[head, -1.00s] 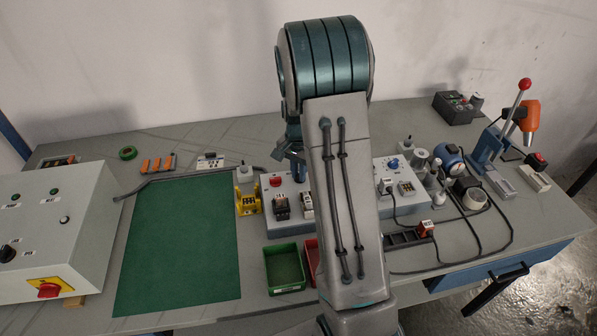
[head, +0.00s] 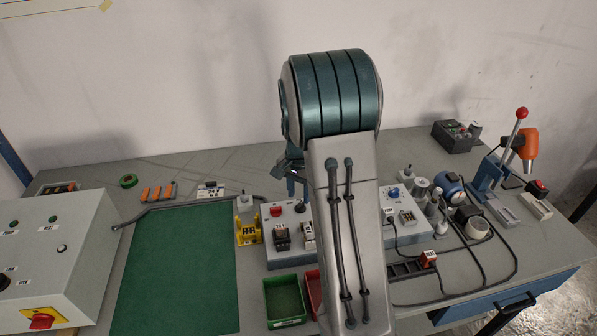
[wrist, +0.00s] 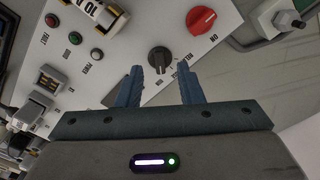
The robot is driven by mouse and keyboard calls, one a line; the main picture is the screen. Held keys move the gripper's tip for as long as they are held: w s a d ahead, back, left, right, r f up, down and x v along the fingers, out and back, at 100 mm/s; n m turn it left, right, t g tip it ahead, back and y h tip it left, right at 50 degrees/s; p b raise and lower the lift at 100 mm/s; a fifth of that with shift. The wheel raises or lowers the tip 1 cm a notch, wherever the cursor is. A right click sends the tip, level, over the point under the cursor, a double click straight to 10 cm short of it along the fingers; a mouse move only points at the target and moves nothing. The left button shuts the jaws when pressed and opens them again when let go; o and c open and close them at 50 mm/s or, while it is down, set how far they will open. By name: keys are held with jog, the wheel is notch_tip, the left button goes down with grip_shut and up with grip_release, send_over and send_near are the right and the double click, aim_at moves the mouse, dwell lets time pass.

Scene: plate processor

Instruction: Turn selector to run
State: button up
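The selector is a black knob (wrist: 158,60) on a pale sloping panel (wrist: 120,62) in the wrist view. Labels beside it are partly hidden by my fingers. My gripper (wrist: 162,85) is open, its two blue fingers apart and pointing at the panel. The knob shows between and just past the fingertips, with nothing held. I cannot tell how far the tips are from the panel. In the head view, the grey control box (head: 290,245) stands behind my arm, which covers part of it. A dark knob (head: 299,207) shows at the arm's left edge.
A large red knob (wrist: 202,20) sits close to the selector, marked ON. In the head view, green (head: 285,300) and red bins stand in front of the box. A green mat (head: 178,260) lies clear at left.

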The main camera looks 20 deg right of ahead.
notch_tip(320, 180, up, 10)
jog(key=shift+r, duration=0.15)
dwell(0.6)
jog(key=s+a+r+n+t, duration=0.1)
jog(key=s+a+n, duration=0.4)
jog(key=s, duration=0.6)
jog(key=s+a+n+t, duration=0.2)
jog(key=s+a+n, duration=0.3)
jog(key=s, duration=0.7)
jog(key=shift+s+a+r, duration=0.25)
jog(key=shift+s+r, duration=0.05)
jog(key=shift+r, duration=0.05)
